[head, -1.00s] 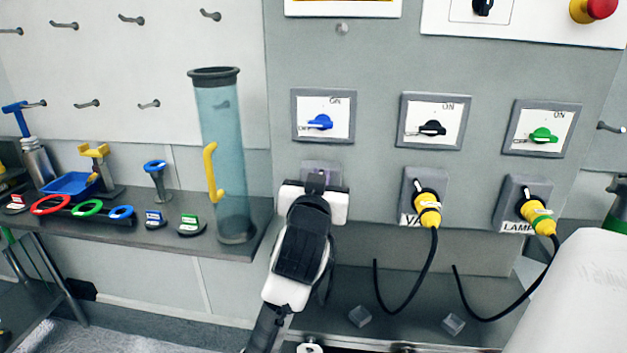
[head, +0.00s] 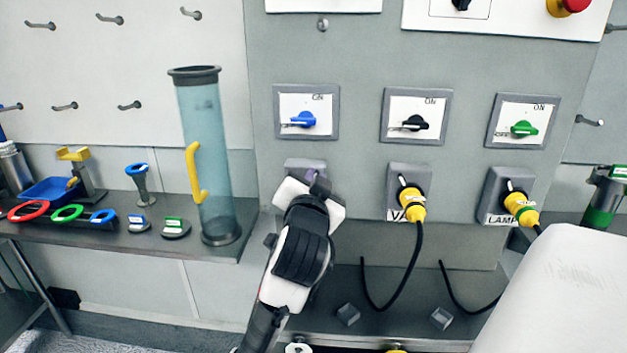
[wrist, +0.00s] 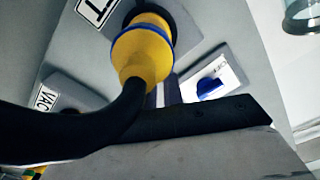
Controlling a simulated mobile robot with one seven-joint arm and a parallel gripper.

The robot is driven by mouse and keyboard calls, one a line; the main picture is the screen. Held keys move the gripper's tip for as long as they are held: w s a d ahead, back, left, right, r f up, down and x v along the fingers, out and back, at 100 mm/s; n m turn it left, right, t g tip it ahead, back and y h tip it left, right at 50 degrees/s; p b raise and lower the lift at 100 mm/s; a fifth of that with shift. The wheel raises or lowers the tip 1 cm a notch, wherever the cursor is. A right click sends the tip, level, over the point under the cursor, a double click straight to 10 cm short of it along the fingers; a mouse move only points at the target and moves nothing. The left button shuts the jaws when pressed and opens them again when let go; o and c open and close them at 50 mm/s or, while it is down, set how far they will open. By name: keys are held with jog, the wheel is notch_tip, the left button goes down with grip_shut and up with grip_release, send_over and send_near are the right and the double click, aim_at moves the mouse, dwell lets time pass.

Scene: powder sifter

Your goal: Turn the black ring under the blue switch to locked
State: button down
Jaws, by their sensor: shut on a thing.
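The blue switch (head: 303,119) sits on a white plate in the panel, above a grey socket plate (head: 296,164). It also shows in the wrist view (wrist: 210,87). My gripper (head: 317,181) is at that socket, rolled over, with its fingers against the fitting and mostly hidden by the hand. In the wrist view a yellow plug (wrist: 143,60) with a blue band and thick black cable is in the socket. The dark ring (wrist: 177,22) around its base is partly hidden. My gripper is shut, seemingly on this ring; the contact itself is hidden.
A black switch (head: 415,122) and a green switch (head: 524,128) are to the right. Below them are yellow plugs (head: 412,205) (head: 521,209) with hanging black cables. A blue clear cylinder (head: 206,150) stands on the left shelf. Small grey blocks (head: 347,314) lie on the lower shelf.

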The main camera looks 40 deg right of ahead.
jog(key=c, duration=1.5)
grip_release()
jog(key=shift+s+a, duration=0.1)
jog(key=shift+b+v, duration=5.7)
jog(key=shift+v, duration=1.05)
jog(key=shift+a, duration=0.1)
